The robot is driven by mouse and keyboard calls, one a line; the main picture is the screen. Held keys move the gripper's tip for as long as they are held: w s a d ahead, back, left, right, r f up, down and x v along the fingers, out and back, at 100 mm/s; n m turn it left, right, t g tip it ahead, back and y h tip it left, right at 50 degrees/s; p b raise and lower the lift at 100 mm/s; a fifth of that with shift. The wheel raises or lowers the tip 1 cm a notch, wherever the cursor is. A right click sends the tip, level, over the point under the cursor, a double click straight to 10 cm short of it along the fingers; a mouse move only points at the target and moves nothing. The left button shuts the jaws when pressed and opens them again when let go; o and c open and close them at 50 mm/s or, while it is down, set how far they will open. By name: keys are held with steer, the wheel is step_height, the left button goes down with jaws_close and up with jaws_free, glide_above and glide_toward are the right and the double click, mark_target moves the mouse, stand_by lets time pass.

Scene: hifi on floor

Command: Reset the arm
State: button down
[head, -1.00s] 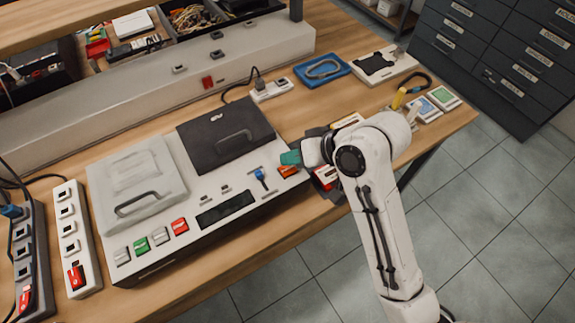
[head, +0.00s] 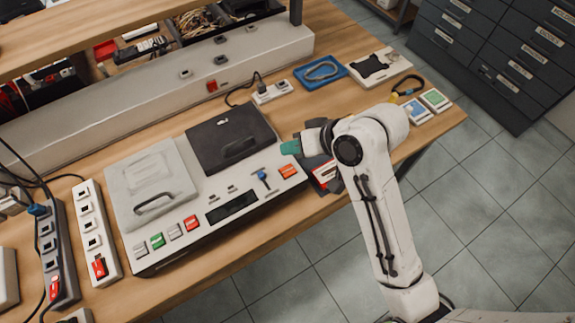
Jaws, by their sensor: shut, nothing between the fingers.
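My white arm reaches in from the lower right over the front edge of the wooden bench. The console has a light lid (head: 150,185), a dark lid (head: 230,140), a blue lever (head: 262,176), and green (head: 157,240) and red (head: 190,222) buttons.
Power strips (head: 97,235) stand at the left. A blue tray (head: 302,80), a white tray with a black shape (head: 372,78), a looped strap (head: 412,80) and small cards (head: 435,99) lie at the back right. Dark drawers (head: 480,50) stand beyond; tiled floor is open at right.

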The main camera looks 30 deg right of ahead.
stand_by(0.3)
steer(key=s+d+f+g+h+b, duration=0.1)
steer(key=s+d+f+g+h, duration=0.1)
steer(key=s+f, duration=0.4)
steer(key=s+d+f+n+g+h, duration=0.1)
steer(key=s+d+f+g+h, duration=0.2)
steer(key=s+f, duration=0.4)
steer(key=s+d+g, duration=0.1)
steer(key=s, duration=0.7)
steer(key=shift+d+b, duration=0.4)
steer(key=shift+f, duration=0.1)
